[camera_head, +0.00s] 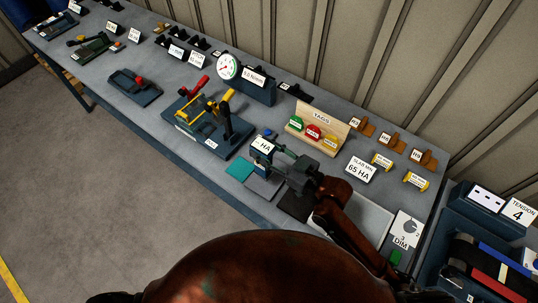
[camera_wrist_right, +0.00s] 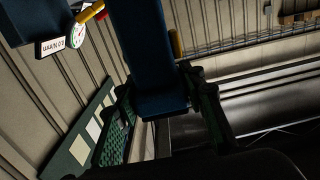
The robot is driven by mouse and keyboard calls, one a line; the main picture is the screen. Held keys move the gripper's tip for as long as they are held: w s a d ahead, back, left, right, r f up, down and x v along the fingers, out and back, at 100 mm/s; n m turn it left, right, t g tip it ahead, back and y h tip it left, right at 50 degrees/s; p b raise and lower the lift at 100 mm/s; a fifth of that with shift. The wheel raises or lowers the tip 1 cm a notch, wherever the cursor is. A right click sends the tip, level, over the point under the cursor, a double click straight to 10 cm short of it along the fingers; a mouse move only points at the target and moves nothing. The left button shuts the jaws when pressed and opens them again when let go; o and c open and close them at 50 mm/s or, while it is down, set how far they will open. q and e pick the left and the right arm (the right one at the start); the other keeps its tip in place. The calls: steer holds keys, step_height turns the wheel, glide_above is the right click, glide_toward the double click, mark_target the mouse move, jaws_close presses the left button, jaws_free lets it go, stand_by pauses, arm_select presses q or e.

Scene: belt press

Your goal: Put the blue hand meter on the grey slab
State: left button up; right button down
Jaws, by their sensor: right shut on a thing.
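My right gripper (camera_head: 277,158) is shut on the blue hand meter (camera_head: 262,147), which has a white label reading HA. In the right wrist view the blue meter body (camera_wrist_right: 150,60) sits between the two fingers. The grey slab (camera_head: 262,187) lies on the bench just in front of the meter, between a teal slab (camera_head: 239,168) and a dark slab (camera_head: 294,206). The meter appears above the back of the grey slab; the gap between them cannot be told. The gripper hides part of the meter. My left gripper is not in view.
A wooden rack of coloured tags (camera_head: 317,127) stands close behind the meter. A card reading 65 HA (camera_head: 358,170) is to the right. A blue fixture with yellow and red handles (camera_head: 208,125) stands to the left. A pale tray (camera_head: 370,214) lies beside my right arm.

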steer(key=shift+w+d+f, duration=0.35)
steer(key=shift+w+f, duration=0.1)
steer(key=shift+f, duration=0.15)
steer(key=shift+w+d+f, duration=0.25)
steer(key=shift+w+f, duration=0.05)
steer(key=shift+f, duration=0.15)
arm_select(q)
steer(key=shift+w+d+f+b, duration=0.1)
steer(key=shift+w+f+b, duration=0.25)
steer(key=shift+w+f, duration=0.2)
arm_select(e)
steer(key=f, duration=0.3)
steer(key=shift+w+d+f, duration=0.2)
steer(key=shift+w+f, duration=0.05)
steer(key=shift+f, duration=0.15)
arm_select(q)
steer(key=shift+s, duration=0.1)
arm_select(e)
steer(key=shift+f, duration=0.1)
steer(key=c, duration=1.7)
jaws_free()
steer(key=shift+f, duration=0.15)
steer(key=o, duration=0.4)
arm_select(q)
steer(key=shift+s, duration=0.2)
arm_select(e)
steer(key=shift+o, duration=0.2)
